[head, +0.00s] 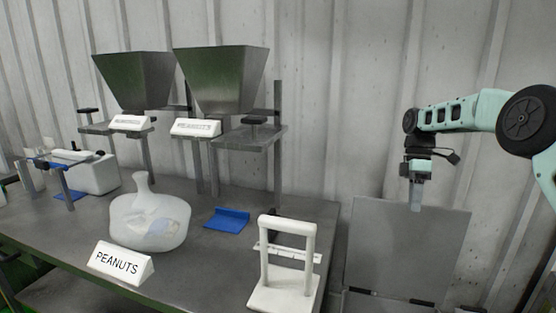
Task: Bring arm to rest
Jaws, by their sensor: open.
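My arm (463,113) reaches in from the right edge in the head view, its mint-green links level and my gripper hanging down at its end.
The grey table (205,265) holds a white frame stand (287,262), a translucent flask (150,222), a PEANUTS sign (122,263) and a blue scoop-like piece (227,220). A grey panel (400,250) and corrugated wall are at right.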

